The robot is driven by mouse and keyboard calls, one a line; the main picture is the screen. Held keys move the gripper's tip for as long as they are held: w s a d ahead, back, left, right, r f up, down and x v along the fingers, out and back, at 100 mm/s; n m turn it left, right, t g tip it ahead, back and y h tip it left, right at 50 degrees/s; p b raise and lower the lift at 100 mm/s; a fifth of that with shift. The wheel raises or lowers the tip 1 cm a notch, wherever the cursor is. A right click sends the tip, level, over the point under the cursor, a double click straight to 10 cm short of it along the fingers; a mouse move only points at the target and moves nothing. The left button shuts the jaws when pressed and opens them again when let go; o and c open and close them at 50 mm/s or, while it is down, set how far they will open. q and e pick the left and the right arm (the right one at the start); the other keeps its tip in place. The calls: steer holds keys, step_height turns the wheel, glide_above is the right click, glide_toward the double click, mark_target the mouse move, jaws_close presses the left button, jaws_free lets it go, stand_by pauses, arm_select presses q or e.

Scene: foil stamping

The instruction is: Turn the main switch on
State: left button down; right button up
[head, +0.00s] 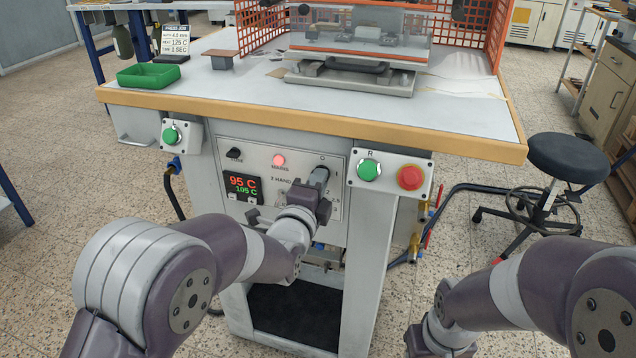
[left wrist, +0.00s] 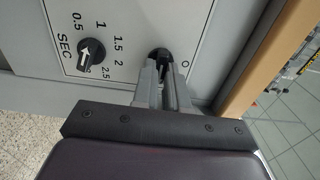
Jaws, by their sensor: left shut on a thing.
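The main switch is a small black knob (left wrist: 159,54) on the grey control panel (head: 225,150), beside an O mark. My left gripper (head: 320,178) reaches the upper right of the panel. In the left wrist view its two fingers (left wrist: 161,72) are shut on the knob from both sides. In the head view the gripper hides most of the knob, so its exact angle is hard to tell. The red MAINS lamp (head: 279,160) looks lit, and the display (head: 243,187) reads 95 C over 105 C. My right gripper (head: 428,342) is low at the right, its fingers unclear.
A timer dial (left wrist: 92,50) marked in SEC sits beside the switch. Green buttons (head: 171,135) (head: 369,169) and a red button (head: 410,177) sit under the table edge (head: 455,142). A green tray (head: 148,76) and the press (head: 350,80) stand above. A black stool (head: 568,157) is at right.

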arm_select(q)
steer(key=c, duration=1.2)
jaws_free()
steer(key=shift+o, duration=0.2)
steer(key=shift+s, duration=0.1)
steer(key=p+v, duration=0.2)
steer(key=v, duration=1)
steer(key=shift+s, duration=0.3)
steer(key=shift+a, duration=0.1)
